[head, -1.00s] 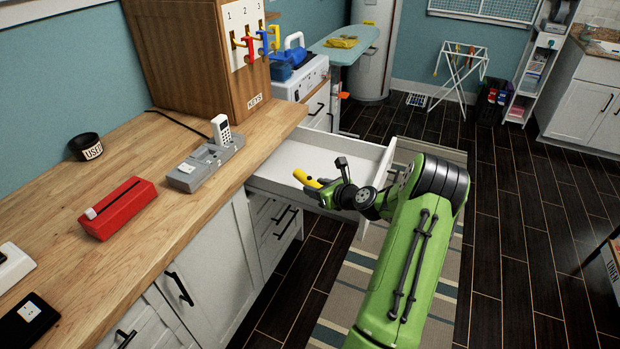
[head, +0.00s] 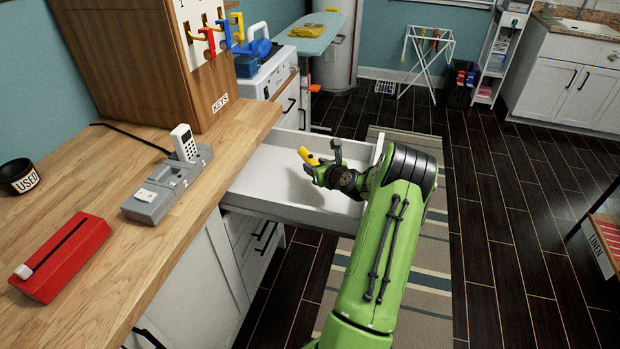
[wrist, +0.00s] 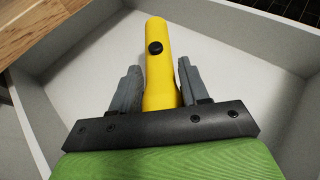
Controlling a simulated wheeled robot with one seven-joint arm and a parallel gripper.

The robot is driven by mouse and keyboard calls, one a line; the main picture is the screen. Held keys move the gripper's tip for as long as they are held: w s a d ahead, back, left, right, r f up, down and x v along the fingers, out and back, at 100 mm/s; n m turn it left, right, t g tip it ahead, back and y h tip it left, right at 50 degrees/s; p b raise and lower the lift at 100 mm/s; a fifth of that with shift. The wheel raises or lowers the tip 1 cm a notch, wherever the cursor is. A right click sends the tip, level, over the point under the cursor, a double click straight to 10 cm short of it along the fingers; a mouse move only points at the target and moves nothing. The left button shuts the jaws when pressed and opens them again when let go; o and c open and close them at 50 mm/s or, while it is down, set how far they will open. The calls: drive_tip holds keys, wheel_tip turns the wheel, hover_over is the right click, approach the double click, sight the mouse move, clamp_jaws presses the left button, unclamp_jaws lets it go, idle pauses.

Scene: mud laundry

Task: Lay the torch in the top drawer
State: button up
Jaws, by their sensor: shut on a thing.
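The yellow torch (wrist: 158,70) is between the jaws of my gripper (wrist: 160,85) in the wrist view, with its black button facing the camera. In the head view the torch (head: 308,156) sticks out of my gripper (head: 322,170), which is shut on it. The top drawer (head: 270,208) is pulled out below the counter, white and empty where I can see it. My gripper and the torch are over the drawer's inside. The wrist view shows the drawer floor (wrist: 95,75) beneath them. I cannot tell whether the torch touches the floor. My arm hides the drawer's right part.
The wooden counter (head: 100,215) holds a red box (head: 62,255), a grey charging dock (head: 165,190) with a white handset (head: 184,143), and a black "USED" bowl (head: 18,177). A wooden key cabinet (head: 130,60) stands behind. The floor to the right is open.

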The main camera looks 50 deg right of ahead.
drive_tip(key=shift+w+f+b, duration=0.1)
drive_tip(key=shift+f+b, duration=0.4)
drive_tip(key=shift+f, duration=1.3)
drive_tip(key=shift+f, duration=0.1)
